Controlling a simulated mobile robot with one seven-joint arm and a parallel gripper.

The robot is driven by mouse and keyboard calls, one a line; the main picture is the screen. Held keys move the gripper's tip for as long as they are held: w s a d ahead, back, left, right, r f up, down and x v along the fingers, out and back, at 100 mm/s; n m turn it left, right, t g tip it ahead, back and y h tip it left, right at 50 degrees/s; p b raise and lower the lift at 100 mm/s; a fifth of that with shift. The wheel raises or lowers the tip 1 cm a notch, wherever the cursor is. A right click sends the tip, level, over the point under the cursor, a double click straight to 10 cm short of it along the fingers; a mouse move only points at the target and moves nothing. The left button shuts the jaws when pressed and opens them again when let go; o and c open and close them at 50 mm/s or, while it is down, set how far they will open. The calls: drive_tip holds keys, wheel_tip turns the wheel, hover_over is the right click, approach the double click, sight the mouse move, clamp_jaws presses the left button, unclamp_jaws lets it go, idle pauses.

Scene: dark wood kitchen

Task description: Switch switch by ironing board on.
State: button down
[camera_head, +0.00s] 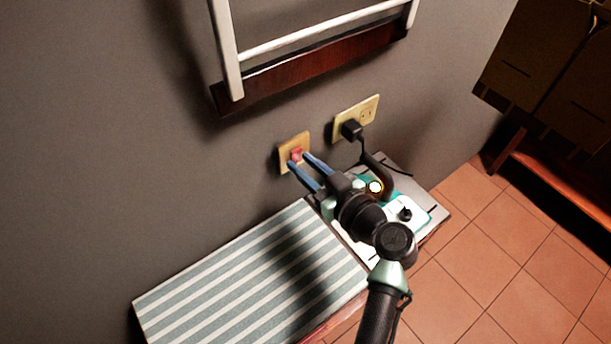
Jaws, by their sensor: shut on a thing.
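The switch (296,155) is a small red rocker on a yellowish wall plate (284,157), low on the grey wall above the ironing board. The ironing board (250,275) has a grey-green and white striped top. My gripper (297,162) is at the switch plate, with its two blue fingers on either side of the red rocker. The jaws are shut on the switch. Whether the rocker is up or down is too small to tell.
An outlet plate (368,110) with a black plug (351,129) and cord is right of the switch. A white and teal iron (410,212) rests below it, beside my gripper. A wooden rack (310,65) hangs above. Tiled floor (500,270) is clear at right.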

drive_tip(key=shift+f+t+b, duration=0.3)
drive_tip(key=shift+f+b, duration=0.05)
drive_tip(key=shift+b, duration=0.5)
drive_tip(key=shift+r, duration=0.25)
drive_tip(key=c, duration=0.6)
unclamp_jaws()
drive_tip(key=shift+c, duration=0.2)
drive_tip(key=shift+s+d, duration=0.1)
drive_tip(key=b+v, duration=0.2)
drive_tip(key=v, duration=1)
drive_tip(key=shift+s+d+b, duration=0.25)
drive_tip(key=shift+d+b, duration=0.05)
drive_tip(key=shift+b, duration=0.05)
drive_tip(key=shift+f, duration=0.15)
